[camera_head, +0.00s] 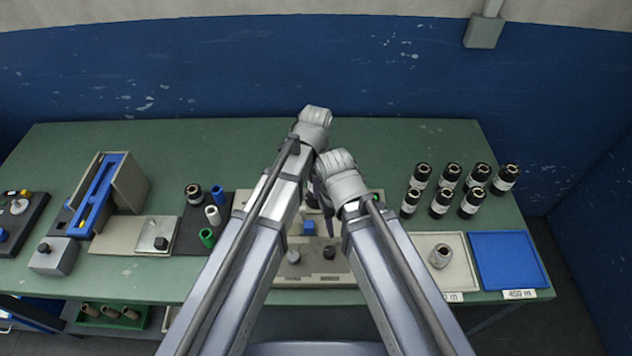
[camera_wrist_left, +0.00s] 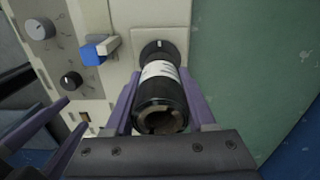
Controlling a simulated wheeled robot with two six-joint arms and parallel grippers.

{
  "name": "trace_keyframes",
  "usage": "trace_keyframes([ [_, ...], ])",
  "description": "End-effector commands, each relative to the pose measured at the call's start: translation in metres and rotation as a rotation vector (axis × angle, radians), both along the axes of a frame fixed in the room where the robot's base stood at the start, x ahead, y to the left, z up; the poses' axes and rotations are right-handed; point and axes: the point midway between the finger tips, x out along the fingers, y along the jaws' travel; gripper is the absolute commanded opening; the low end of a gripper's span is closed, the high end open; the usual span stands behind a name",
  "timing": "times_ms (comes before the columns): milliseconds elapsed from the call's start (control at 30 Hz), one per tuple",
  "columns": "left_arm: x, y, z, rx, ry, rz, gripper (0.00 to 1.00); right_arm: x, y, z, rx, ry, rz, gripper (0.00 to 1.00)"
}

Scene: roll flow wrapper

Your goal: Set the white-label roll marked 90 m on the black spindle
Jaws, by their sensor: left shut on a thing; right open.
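My left gripper (camera_wrist_left: 160,80) is shut on a black roll with a white label (camera_wrist_left: 160,76). Its purple fingers lie on both sides of the roll. The label carries dark print too small to read. The roll's open end faces the left wrist camera; its far end is close to a round black part with a white mark (camera_wrist_left: 158,48) on a beige panel. I cannot tell whether they touch, or whether this part is the spindle. My right gripper (camera_wrist_left: 75,115) is open and empty beside it. In the head view the arms hide the held roll.
The beige panel has a grey knob (camera_wrist_left: 40,28), a small black knob (camera_wrist_left: 70,80) and a blue lever (camera_wrist_left: 95,48). Several black rolls (camera_head: 441,203) stand at the right, behind a tray with one roll (camera_head: 440,256) and a blue tray (camera_head: 510,258). The green table (camera_head: 400,140) is clear at the back.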

Motion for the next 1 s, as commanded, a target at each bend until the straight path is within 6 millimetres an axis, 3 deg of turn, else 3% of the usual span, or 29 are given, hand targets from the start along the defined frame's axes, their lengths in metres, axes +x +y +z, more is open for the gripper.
trace_keyframes([
  [467,0.0,0.0,-0.015,0.0,0.0,0.0,0.0,0.0,0.0,-0.015,0.0,0.0,0.0,0.5],
  [1000,0.0,0.0,-0.017,0.0,0.0,0.0,0.0,0.0,0.0,-0.017,0.0,0.0,0.0,0.5],
])
